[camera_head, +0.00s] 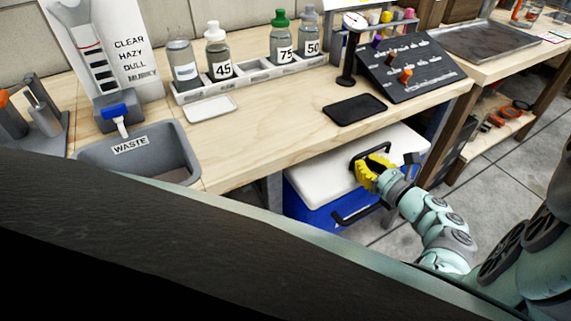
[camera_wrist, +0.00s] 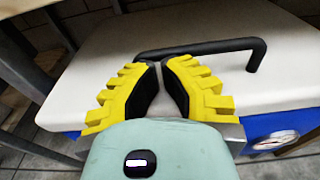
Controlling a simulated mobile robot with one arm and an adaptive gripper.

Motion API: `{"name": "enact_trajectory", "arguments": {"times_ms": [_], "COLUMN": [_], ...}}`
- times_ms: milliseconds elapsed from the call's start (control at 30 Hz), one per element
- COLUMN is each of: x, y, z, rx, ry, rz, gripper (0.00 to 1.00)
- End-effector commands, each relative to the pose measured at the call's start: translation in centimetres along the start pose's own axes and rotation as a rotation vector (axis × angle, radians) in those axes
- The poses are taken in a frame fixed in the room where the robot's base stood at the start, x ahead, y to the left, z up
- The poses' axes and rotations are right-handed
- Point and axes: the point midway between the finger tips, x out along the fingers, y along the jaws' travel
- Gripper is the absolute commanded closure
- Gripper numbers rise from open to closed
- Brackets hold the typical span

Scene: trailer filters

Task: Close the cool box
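The cool box stands on the floor under and in front of the workbench. It has a blue body (camera_head: 313,212) and a white lid (camera_head: 318,182). The lid lies over the body and looks flat; no clear gap shows, but the far edge is hidden under the bench. A black bar handle (camera_wrist: 205,49) stands on the lid. My gripper (camera_head: 366,168) has yellow ribbed fingers and is over the lid beside the handle. In the wrist view its fingertips (camera_wrist: 161,62) nearly meet, with nothing between them, just short of the handle. Contact with the lid cannot be told.
The wooden bench (camera_head: 262,122) overhangs the box's rear. On it are a grey waste basin (camera_head: 98,152), a rack of bottles (camera_head: 250,77), a black tray (camera_head: 354,109) and a dark sloped board (camera_head: 412,68). Grey tiled floor (camera_head: 480,185) is open to the right.

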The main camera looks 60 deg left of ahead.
Motion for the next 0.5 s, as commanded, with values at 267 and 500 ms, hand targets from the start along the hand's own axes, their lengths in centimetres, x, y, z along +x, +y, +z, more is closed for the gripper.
{"name": "enact_trajectory", "arguments": {"times_ms": [267, 500], "x": [2.8, 5.8], "y": [-0.3, -0.1], "z": [0.5, 0.7], "rx": [0.003, -0.001], "ry": [-0.002, -0.003], "rz": [-0.009, -0.002], "gripper": [1.0, 1.0]}}
